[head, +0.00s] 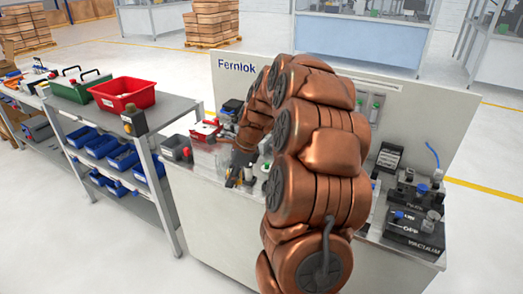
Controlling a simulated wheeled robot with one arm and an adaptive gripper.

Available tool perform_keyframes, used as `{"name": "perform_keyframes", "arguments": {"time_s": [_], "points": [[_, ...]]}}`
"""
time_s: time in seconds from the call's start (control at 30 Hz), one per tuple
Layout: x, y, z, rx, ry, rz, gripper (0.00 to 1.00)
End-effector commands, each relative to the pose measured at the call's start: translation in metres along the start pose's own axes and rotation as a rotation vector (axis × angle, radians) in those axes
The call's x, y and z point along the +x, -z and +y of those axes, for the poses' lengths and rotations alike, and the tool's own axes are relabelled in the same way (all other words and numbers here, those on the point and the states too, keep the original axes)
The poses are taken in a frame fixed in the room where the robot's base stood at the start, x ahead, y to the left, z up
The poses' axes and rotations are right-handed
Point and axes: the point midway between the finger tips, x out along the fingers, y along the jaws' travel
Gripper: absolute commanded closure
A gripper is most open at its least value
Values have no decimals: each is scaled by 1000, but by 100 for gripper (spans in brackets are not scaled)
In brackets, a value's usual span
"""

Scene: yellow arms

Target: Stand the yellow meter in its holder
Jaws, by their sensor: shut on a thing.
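My copper-coloured arm reaches over the grey bench and hides much of its middle. My gripper (238,168) is small and dark in this view, low over the left part of the bench top.
A red box (205,130) and a grey bin (176,148) stand at the bench's left. Black devices, one a vacuum unit (413,230), fill its right end. A shelf (172,112) to the left carries a red crate (122,94), a green crate (80,86) and blue bins (101,146).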

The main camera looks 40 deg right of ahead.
Motion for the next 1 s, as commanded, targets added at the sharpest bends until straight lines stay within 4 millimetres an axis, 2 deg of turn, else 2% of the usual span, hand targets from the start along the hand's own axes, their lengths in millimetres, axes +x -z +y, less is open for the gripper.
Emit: {"name": "perform_keyframes", "arguments": {"time_s": [0.03,0.1,0.2,0.33,0.5,0.67,1.0], "points": [[-13,13,-17,87,30,-1,100],[-19,34,-39,199,76,-1,100],[-26,61,-63,333,132,-2,100],[-32,87,-84,455,186,-7,100],[-32,102,-94,521,212,-9,100],[-27,104,-94,525,215,-9,100],[-2,113,-94,522,215,-9,100]]}}
